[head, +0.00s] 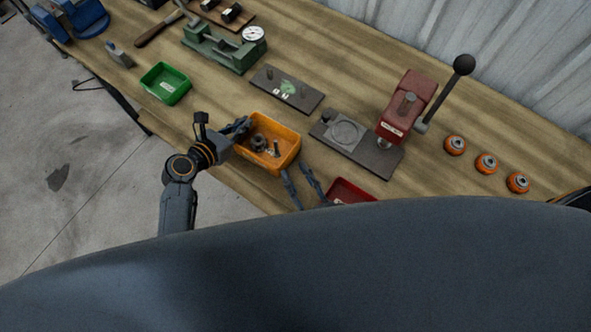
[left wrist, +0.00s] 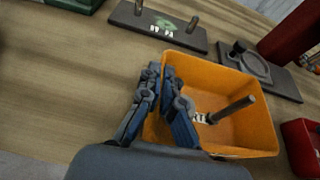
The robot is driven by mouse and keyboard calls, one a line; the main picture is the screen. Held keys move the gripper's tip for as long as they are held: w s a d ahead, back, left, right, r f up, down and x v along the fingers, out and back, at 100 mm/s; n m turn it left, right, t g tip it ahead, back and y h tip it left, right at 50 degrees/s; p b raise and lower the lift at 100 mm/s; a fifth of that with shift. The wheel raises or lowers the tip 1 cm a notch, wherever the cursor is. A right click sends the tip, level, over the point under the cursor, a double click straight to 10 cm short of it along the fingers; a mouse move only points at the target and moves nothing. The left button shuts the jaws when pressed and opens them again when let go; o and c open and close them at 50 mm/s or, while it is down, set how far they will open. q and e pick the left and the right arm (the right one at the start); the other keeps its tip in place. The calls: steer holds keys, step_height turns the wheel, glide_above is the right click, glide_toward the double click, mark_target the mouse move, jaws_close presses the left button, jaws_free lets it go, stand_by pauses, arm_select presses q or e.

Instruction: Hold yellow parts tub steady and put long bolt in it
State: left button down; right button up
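The yellow parts tub (head: 290,158) stands near the front edge of the bench; it also shows in the left wrist view (left wrist: 254,137). My left gripper (head: 243,126) is at its left wall. In the left wrist view my left gripper (left wrist: 161,88) has one finger outside and one inside the wall, closed on it. A long grey bolt (left wrist: 233,109) is inside the tub, tilted, its lower end partly hidden by a finger; it also shows in the head view (head: 276,148). My right gripper (head: 302,184) is open and empty, just in front of the tub, apart from the bolt.
A red tub (head: 349,191) is right of my right gripper, partly hidden by my body. A press with a red head (head: 405,103) and grey base stands to the right. A dark plate with pegs (head: 287,89) lies behind. A green tub (head: 165,83) is at the left.

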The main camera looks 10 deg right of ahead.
arm_select(q)
steer(key=c, duration=1.4)
jaws_free()
steer(key=shift+c, duration=0.2)
